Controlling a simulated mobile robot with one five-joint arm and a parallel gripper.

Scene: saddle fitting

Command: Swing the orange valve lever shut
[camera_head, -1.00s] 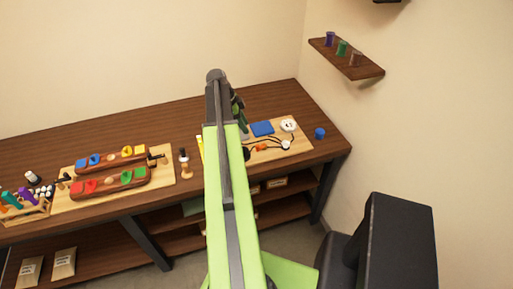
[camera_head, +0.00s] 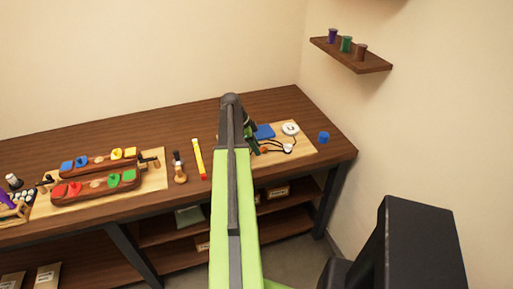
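A small orange piece (camera_head: 264,150), which looks like the valve lever, shows on the light wooden board (camera_head: 303,149) at the right end of the bench. It is mostly hidden by my arm and gripper, and its angle cannot be told. My gripper (camera_head: 252,146) hangs from the arm's far end, just left of the orange piece. The arm covers part of it. Its fingers are dark and too small to tell apart, and I cannot tell whether they touch the orange piece.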

